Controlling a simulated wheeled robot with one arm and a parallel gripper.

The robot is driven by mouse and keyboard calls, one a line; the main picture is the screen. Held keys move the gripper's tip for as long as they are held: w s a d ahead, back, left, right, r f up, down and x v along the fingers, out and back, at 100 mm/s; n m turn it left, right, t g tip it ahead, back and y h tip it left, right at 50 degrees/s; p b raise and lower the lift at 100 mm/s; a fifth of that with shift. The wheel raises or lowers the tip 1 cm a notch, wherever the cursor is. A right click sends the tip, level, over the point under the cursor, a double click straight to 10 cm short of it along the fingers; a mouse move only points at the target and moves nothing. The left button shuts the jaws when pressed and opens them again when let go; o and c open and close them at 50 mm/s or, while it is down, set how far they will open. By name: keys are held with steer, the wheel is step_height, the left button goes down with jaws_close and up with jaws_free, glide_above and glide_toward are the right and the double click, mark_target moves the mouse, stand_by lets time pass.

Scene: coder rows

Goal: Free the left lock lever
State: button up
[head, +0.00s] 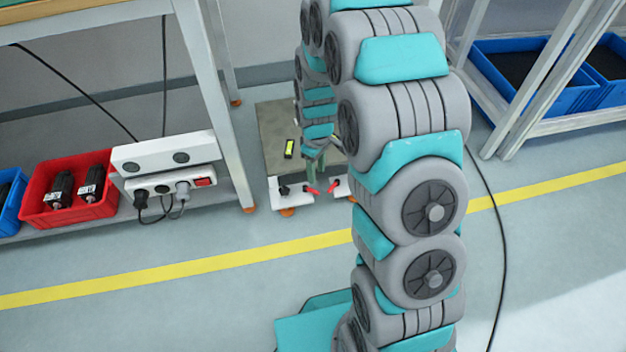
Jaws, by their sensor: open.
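A low grey board (275,127) stands at floor level in the middle, with white parts (290,197) along its near edge. Two small red levers show there: the left lock lever (312,190) and a right one (334,186). A black part (284,190) sits left of the left lever. My gripper (316,172) is small in view, at the end of my arm, just above and behind the red levers. It is open, with nothing seen between its fingers. I cannot tell whether it touches a lever. My arm hides the board's right part.
A black and yellow-green device (289,148) lies on the board. On the left, a bench leg (215,100) stands near a power strip (170,185) and a red crate (70,190). A rack with blue crates (550,95) stands right. A cable (503,240) crosses the floor.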

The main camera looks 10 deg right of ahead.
steer(key=n+p, duration=0.1)
steer(key=n, duration=0.1)
glide_toward(313, 190)
steer(key=shift+s, duration=0.2)
steer(key=shift+f, duration=4)
steer(key=shift+c, duration=0.2)
jaws_close()
